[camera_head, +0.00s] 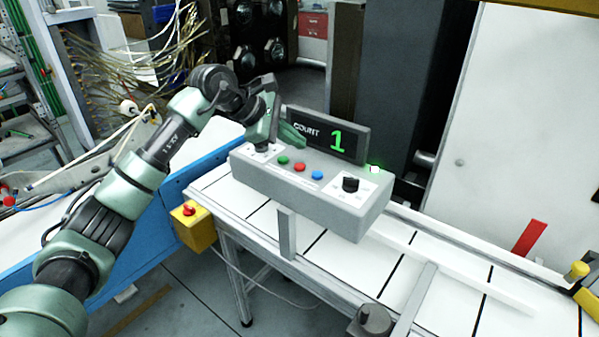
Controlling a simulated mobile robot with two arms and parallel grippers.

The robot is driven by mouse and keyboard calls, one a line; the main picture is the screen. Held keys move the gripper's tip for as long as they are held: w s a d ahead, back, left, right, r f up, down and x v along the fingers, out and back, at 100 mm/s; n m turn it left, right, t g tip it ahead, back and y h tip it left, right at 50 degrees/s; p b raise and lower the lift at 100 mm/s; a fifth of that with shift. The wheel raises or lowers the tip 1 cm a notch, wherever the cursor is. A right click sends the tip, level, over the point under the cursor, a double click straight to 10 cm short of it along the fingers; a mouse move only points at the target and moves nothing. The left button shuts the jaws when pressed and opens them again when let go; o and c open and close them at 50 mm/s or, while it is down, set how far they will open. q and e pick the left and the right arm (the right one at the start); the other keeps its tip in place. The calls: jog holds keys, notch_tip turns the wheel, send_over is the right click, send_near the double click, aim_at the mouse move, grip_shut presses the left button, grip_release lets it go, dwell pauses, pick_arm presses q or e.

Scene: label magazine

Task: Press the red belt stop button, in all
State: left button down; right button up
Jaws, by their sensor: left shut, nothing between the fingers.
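A grey control box (330,200) stands on the white slatted belt. Its sloped top carries a green button (283,160), a red button (300,167), a blue button (317,175) and a black knob (350,185). A yellow box (194,232) with a red mushroom button (189,209) is fixed at the belt's near left side. My left gripper (268,142) is shut and empty over the left end of the control box, left of the green button. It partly hides that end; I cannot tell whether it touches. My right gripper is out of view.
A grey upright post (287,232) stands at the belt's near edge. A blue rail (200,172) runs at left. The belt's right part looks mostly clear.

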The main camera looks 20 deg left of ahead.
aim_at(295, 166)
pick_arm(q)
notch_tip(295, 166, down, 3)
jog(key=shift+b, duration=0.8)
jog(key=shift+f, duration=0.15)
dwell(1.2)
jog(key=shift+f+b, duration=0.25)
jog(key=shift+b, duration=0.1)
jog(key=shift+f+b, duration=0.45)
jog(key=shift+f, duration=0.15)
dwell(0.6)
jog(key=shift+r+p, duration=0.55)
jog(key=shift+r, duration=0.4)
